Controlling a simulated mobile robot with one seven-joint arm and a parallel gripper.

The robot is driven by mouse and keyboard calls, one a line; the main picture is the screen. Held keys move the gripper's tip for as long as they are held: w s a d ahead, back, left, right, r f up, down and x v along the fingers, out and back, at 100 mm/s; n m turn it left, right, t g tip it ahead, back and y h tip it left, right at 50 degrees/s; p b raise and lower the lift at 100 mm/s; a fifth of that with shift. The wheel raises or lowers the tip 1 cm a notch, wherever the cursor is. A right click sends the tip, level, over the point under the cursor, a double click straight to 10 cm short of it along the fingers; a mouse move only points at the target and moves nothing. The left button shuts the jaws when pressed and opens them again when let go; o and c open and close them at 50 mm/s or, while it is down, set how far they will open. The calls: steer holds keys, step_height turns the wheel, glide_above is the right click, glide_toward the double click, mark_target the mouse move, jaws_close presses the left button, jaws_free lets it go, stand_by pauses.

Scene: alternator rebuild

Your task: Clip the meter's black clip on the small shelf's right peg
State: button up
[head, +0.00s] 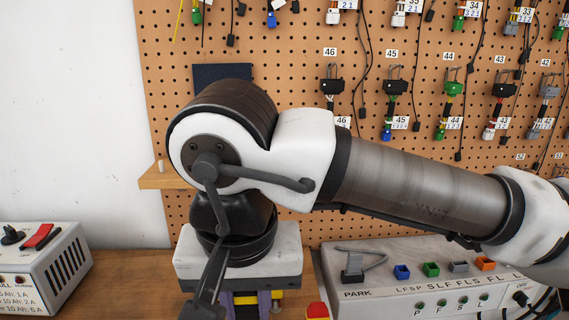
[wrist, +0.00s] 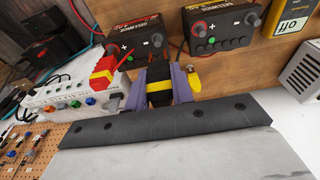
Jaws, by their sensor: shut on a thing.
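My gripper (wrist: 158,92) points down with its purple fingers shut on a black thing (wrist: 157,72) with yellow beside it. Whether this is the meter's black clip I cannot tell. The gripper (head: 255,306) shows only partly at the bottom edge of the head view, below my wrist. The small wooden shelf (head: 158,181) is on the pegboard behind my arm, with one pale peg (head: 161,166) showing at its left. My arm hides the shelf's right part and any right peg.
A white box (head: 40,262) at left carries a red clip-like piece and a black one. A white PARK box (head: 400,283) stands right. A red-topped yellow piece (head: 317,310) is near the gripper. Black knobbed devices (wrist: 218,28) line the wrist view's top. Tagged leads hang on the pegboard (head: 300,30).

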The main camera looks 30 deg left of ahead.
step_height(320, 180, up, 20)
steer(key=p, duration=1.8)
steer(key=w+a+p, duration=0.1)
steer(key=w+a, duration=0.4)
steer(key=w, duration=0.7)
steer(key=w+a, duration=0.6)
steer(key=w, duration=0.7)
steer(key=f, duration=0.1)
steer(key=f+b, duration=0.1)
steer(key=f, duration=0.1)
steer(key=f+b, duration=0.1)
steer(key=f, duration=0.1)
steer(key=shift+s+d+f, duration=0.15)
steer(key=shift+s, duration=0.15)
steer(key=shift+f, duration=0.4)
steer(key=shift+f+b, duration=0.6)
steer(key=shift+f, duration=0.6)
steer(key=o, duration=0.8)
